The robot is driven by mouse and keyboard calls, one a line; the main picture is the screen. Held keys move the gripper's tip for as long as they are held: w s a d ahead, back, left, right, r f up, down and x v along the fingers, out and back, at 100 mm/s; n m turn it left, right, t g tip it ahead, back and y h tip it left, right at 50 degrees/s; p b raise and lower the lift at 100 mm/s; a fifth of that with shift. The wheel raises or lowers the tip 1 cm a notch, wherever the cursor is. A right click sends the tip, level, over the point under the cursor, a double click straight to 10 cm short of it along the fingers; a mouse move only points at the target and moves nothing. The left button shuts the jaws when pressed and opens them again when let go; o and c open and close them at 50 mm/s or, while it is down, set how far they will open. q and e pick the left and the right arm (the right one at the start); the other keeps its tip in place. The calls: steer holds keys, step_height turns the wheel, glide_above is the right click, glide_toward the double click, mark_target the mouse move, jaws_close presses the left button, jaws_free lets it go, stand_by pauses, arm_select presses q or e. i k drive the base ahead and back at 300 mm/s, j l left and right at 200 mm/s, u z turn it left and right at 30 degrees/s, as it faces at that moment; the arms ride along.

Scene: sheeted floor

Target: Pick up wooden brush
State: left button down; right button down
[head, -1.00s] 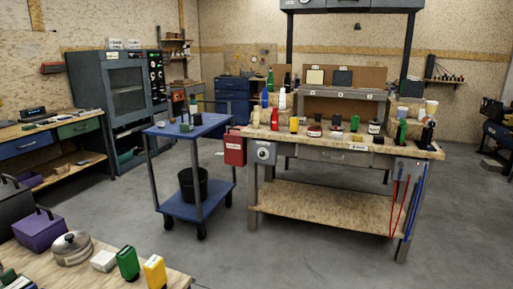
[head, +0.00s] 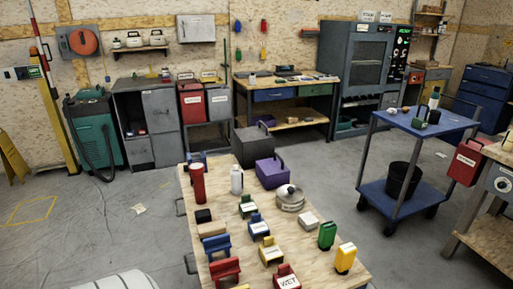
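No clear wooden brush can be made out. A small tan block (head: 212,229) lies on the left side of the long wooden table (head: 195,262), behind a blue chair-shaped item (head: 216,245); it is too small to tell whether it is a brush. Neither of my grippers is in view.
The table also holds a red cylinder (head: 198,183), a white bottle (head: 236,180), a purple box (head: 271,172), a lidded pot (head: 290,198) and green (head: 327,236) and yellow (head: 345,258) containers. A blue cart (head: 420,124) stands right. Floor is open to the left.

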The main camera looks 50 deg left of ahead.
mark_target(208, 230)
steer(key=k+u, duration=0.2)
steer(key=u, duration=3.9)
steer(key=z, duration=2.25)
steer(key=i+j+u, duration=0.1)
steer(key=u, duration=0.2)
steer(key=i+j+u, duration=0.1)
steer(key=u, duration=0.15)
steer(key=j, duration=0.15)
